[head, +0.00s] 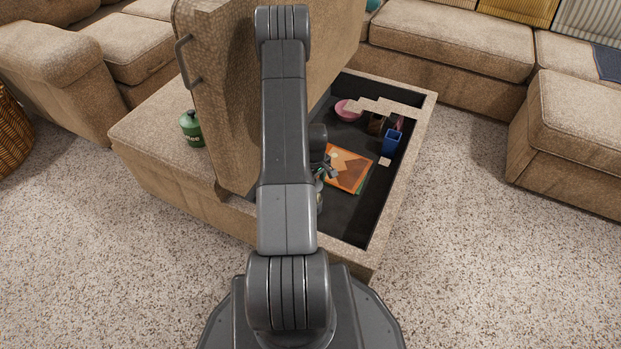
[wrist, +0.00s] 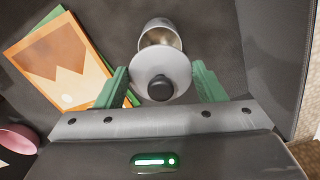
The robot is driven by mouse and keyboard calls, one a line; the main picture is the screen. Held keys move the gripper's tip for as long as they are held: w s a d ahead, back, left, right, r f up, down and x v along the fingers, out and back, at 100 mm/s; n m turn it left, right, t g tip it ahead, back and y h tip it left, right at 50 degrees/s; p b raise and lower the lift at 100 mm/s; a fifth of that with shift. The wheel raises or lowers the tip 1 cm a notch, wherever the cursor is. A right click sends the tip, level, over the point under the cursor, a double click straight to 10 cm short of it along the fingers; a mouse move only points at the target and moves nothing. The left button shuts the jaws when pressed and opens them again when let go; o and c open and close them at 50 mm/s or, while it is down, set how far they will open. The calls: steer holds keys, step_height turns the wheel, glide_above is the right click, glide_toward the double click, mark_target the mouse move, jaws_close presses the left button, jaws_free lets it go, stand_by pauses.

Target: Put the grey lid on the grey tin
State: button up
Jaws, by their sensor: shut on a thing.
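The grey lid (wrist: 147,68) with a black knob is between the green fingers of my gripper (wrist: 160,72), which is shut on it. The grey tin (wrist: 160,27) is just beyond the lid in the wrist view, its open mouth partly showing. The lid overlaps the near part of the tin's mouth in this view and looks offset from it. I cannot tell whether they touch. In the head view my gripper (head: 325,172) is low inside the open storage ottoman, and my arm hides most of the lid and tin.
The ottoman's rim (head: 398,195) surrounds the dark compartment; its raised cover (head: 222,90) stands left. Inside are orange picture books (head: 347,168), a pink bowl (head: 345,112) and a blue container (head: 391,142). A green canister (head: 192,130) stands on the ottoman's left top. Sofas surround it.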

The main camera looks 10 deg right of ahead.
step_height(320, 180, down, 6)
steer(key=b, duration=0.3)
steer(key=shift+f+b, duration=0.2)
steer(key=shift+b, duration=0.1)
steer(key=shift+s+d, duration=0.15)
stand_by(0.7)
steer(key=shift+f+b, duration=0.35)
steer(key=shift+b, duration=0.35)
stand_by(0.7)
stand_by(0.4)
steer(key=o, duration=1.3)
steer(key=shift+r, duration=0.1)
steer(key=shift+r+p, duration=1.95)
steer(key=shift+r, duration=1.55)
